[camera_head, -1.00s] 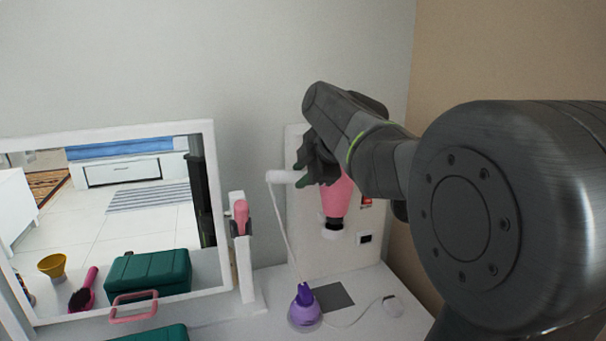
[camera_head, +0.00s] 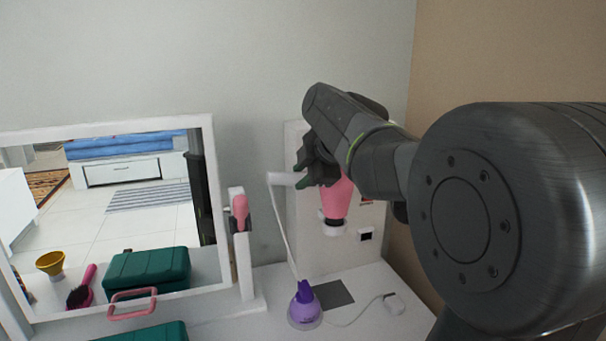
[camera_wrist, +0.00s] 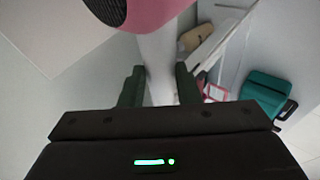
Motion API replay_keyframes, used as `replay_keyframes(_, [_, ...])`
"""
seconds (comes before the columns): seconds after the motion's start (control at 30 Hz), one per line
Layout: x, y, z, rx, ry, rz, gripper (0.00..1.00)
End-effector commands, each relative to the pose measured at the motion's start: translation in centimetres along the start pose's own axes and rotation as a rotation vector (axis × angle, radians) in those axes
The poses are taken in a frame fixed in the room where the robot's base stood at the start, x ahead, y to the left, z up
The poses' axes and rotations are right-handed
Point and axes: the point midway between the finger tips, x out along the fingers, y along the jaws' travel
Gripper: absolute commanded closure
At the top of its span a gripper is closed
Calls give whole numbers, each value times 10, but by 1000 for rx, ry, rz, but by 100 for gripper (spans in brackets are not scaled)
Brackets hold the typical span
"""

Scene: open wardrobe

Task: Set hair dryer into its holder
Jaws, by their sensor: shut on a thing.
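The hair dryer has a pink body (camera_head: 338,197), a dark nozzle (camera_head: 334,222) pointing down and a white handle (camera_head: 284,180). My gripper (camera_head: 312,170) is shut on the handle, which also shows between the two dark green fingers in the wrist view (camera_wrist: 157,65). The dryer hangs in front of the white upright panel (camera_head: 301,240). The nozzle is at the small white holder (camera_head: 323,215) on that panel. It looks to be in or against the holder; the exact fit cannot be told. My arm hides the dryer's upper part.
A purple bottle (camera_head: 304,305) stands on the white table below, beside a grey square (camera_head: 333,294). A white cord drops from the handle. A mirror (camera_head: 120,200) stands left, with a pink item (camera_head: 241,214) at its side post. A green case (camera_head: 160,333) is at front.

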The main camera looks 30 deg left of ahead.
Motion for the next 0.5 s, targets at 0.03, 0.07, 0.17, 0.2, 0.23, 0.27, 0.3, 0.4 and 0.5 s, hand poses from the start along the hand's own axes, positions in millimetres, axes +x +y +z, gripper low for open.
replay_keyframes(0.03, [1, -1, 0, -1, 0, 2, 100])
replay_keyframes(0.07, [2, -1, 1, -1, 0, 2, 100])
replay_keyframes(0.17, [3, -3, 1, -1, 0, 2, 100])
replay_keyframes(0.2, [4, -4, 2, -1, 0, 2, 100])
replay_keyframes(0.23, [4, -4, 2, -1, 0, 2, 100])
replay_keyframes(0.27, [5, -5, 2, -1, 0, 2, 100])
replay_keyframes(0.3, [6, -5, 2, -1, 0, 2, 100])
replay_keyframes(0.4, [7, -7, 3, -1, 0, 2, 100])
replay_keyframes(0.5, [9, -9, 4, -1, 0, 2, 100])
